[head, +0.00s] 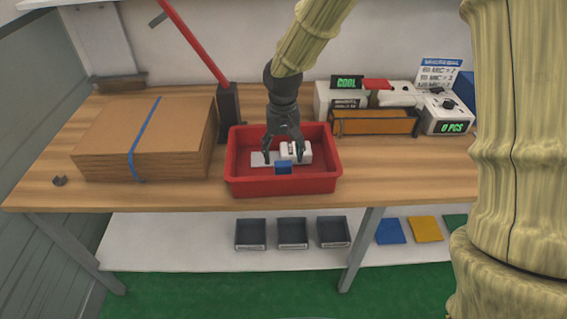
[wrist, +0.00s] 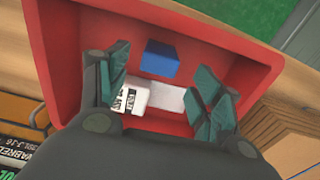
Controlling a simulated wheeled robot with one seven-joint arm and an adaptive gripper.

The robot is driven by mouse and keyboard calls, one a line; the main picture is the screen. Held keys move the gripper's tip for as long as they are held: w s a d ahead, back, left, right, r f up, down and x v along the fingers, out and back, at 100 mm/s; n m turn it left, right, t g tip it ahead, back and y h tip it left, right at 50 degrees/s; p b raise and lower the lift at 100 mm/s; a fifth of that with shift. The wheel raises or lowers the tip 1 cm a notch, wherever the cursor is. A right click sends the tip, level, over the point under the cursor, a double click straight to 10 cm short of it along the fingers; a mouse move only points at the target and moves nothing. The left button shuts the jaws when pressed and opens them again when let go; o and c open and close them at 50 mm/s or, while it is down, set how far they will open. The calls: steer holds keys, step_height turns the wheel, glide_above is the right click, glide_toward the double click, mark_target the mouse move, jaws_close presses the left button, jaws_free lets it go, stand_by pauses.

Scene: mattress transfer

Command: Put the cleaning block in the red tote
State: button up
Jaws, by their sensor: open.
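The red tote (head: 237,184) stands on the wooden bench, and its red wall also shows in the wrist view (wrist: 62,60). A small blue block (head: 283,168), which looks like the cleaning block, is inside the tote near its front wall; in the wrist view (wrist: 160,58) it lies beyond the fingertips. My gripper (head: 284,150) is over the tote, pointing down, with its fingers spread apart. In the wrist view my gripper (wrist: 165,88) is open with nothing between the fingers touching them clearly. A white labelled box (wrist: 130,97) and a pale flat piece (wrist: 167,98) also lie in the tote.
Stacked cardboard (head: 150,140) with a blue strap is left of the tote. An orange bin (head: 375,122) and a white device with a display (head: 447,115) are at the right. A red-handled tool (head: 195,45) stands behind.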

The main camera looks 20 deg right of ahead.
mark_target(283, 164)
steer(key=shift+r, duration=1.85)
